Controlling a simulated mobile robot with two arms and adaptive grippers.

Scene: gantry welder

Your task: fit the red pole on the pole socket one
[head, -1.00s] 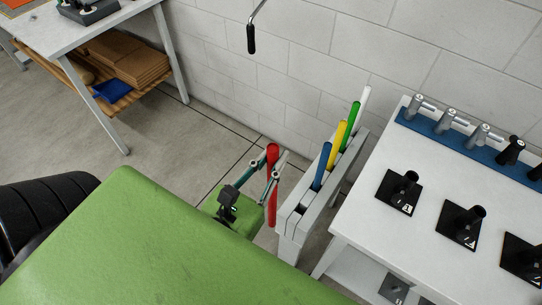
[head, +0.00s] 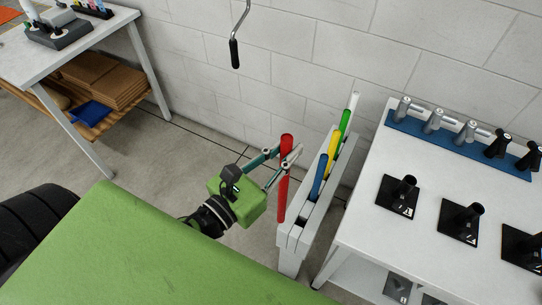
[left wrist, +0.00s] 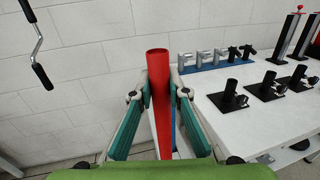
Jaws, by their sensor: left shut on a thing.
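My left gripper (head: 284,158) is shut on the red pole (head: 285,180) and holds it upright, just left of the rack in the head view. In the left wrist view the red pole (left wrist: 159,85) stands between the two teal fingers (left wrist: 160,98). Pole socket one (head: 398,196) is a black square base with a short upright black tube, at the near left of the white table. The pole is apart from it, with the rack between them in the picture. My right gripper is not in view.
The grey rack (head: 291,240) holds blue (head: 318,178), yellow (head: 334,145), green (head: 345,120) and white poles. More black sockets (head: 461,222) stand on the white table (head: 372,165), with a blue strip of fittings (head: 430,135) behind. A black-gripped crank (head: 235,52) hangs by the wall.

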